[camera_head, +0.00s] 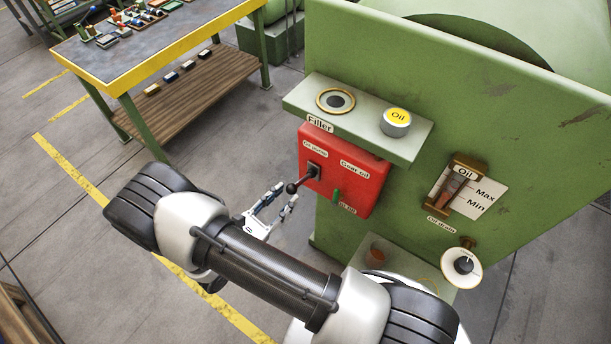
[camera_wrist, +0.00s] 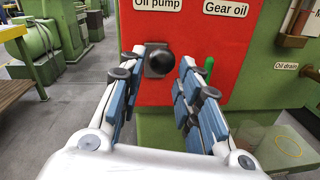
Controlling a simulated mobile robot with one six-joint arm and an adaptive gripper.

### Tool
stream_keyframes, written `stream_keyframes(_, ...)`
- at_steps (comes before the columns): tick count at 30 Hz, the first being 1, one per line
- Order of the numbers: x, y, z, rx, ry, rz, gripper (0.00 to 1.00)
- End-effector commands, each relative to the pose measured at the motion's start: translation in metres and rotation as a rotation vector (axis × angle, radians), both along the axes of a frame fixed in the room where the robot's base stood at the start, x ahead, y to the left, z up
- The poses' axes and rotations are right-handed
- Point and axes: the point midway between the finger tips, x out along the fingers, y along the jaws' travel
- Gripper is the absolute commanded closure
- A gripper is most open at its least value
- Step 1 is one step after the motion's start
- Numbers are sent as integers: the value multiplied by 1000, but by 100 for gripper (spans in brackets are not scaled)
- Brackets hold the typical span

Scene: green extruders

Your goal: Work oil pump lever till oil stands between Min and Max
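The oil pump lever (camera_head: 299,183) sticks out of the red panel (camera_head: 349,193) and ends in a black ball knob, which faces me in the wrist view (camera_wrist: 160,63). My gripper (camera_head: 280,200) is open just left of the knob in the head view. In the wrist view its blue-padded fingers (camera_wrist: 164,68) stand apart with the knob between their tips; I cannot tell whether either touches it. The oil gauge (camera_head: 460,187), a brown-framed sight glass beside Max and Min marks, is on the green machine. Its glass looks reddish-brown, but the exact oil level is unclear.
A green handle (camera_head: 337,195) sits on the panel near the Gear oil label. Above is a shelf with the filler opening (camera_head: 336,100) and a yellow-topped Oil cap (camera_head: 396,119). The oil drain valve (camera_head: 463,265) is lower right. A workbench (camera_head: 150,47) stands behind left.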

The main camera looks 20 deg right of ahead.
Motion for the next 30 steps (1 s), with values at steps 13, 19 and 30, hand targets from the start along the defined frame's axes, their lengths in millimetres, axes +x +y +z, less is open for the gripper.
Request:
stream_keyframes(13, 44, -73, -1, 1, 1, -2, 68)
stream_keyframes(19, 51, -84, 0, 0, 1, -1, 68)
stream_keyframes(30, 51, -84, 0, 0, 1, 0, 75)
